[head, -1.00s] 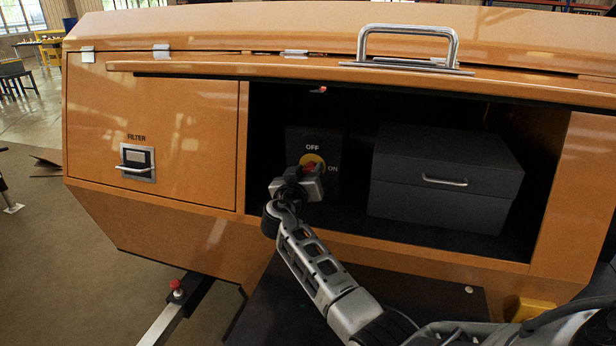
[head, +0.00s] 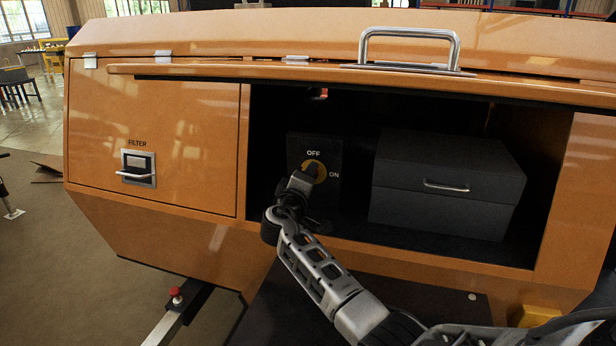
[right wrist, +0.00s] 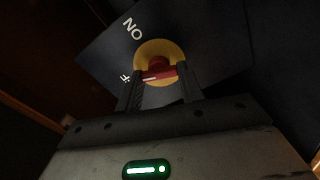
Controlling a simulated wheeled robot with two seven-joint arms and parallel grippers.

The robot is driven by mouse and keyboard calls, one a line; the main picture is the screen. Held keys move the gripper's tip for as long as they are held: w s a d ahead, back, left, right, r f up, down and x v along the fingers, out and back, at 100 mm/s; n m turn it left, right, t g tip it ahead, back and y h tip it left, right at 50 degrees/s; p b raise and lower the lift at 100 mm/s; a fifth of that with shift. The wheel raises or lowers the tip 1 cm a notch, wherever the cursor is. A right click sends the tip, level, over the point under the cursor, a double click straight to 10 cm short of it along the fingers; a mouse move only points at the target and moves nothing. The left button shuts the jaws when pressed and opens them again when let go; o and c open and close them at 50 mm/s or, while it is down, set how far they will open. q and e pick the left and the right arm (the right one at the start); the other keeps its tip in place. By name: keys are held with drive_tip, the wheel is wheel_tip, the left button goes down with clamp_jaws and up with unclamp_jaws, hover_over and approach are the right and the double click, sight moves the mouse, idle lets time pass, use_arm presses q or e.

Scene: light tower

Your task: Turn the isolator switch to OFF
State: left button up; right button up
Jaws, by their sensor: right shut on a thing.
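The isolator switch is a yellow dial (head: 317,170) on a dark box (head: 329,150) in the open compartment, with OFF above it and ON to its right. In the right wrist view the yellow dial (right wrist: 158,44) carries a red handle (right wrist: 159,73) with a white mark. The marked end lies on the side of the partly hidden OFF label. My right gripper (head: 307,177) is at the dial and hides the red handle in the head view. Its two fingers (right wrist: 160,84) are shut on the handle from both sides. My left gripper is not in view.
A dark grey case (head: 447,186) with a metal handle stands right of the switch. The compartment's orange lower edge (head: 400,250) runs below my right arm. The raised lid with its handle (head: 408,37) lies above. A FILTER panel (head: 138,168) is at left.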

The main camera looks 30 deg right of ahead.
use_arm(q)
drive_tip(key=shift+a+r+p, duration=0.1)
drive_tip(key=shift+p, duration=0.5)
use_arm(e)
drive_tip(key=n, duration=0.3)
drive_tip(key=shift+n, duration=0.4)
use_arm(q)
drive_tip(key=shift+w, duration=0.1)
use_arm(e)
drive_tip(key=shift+f, duration=0.1)
drive_tip(key=o, duration=1)
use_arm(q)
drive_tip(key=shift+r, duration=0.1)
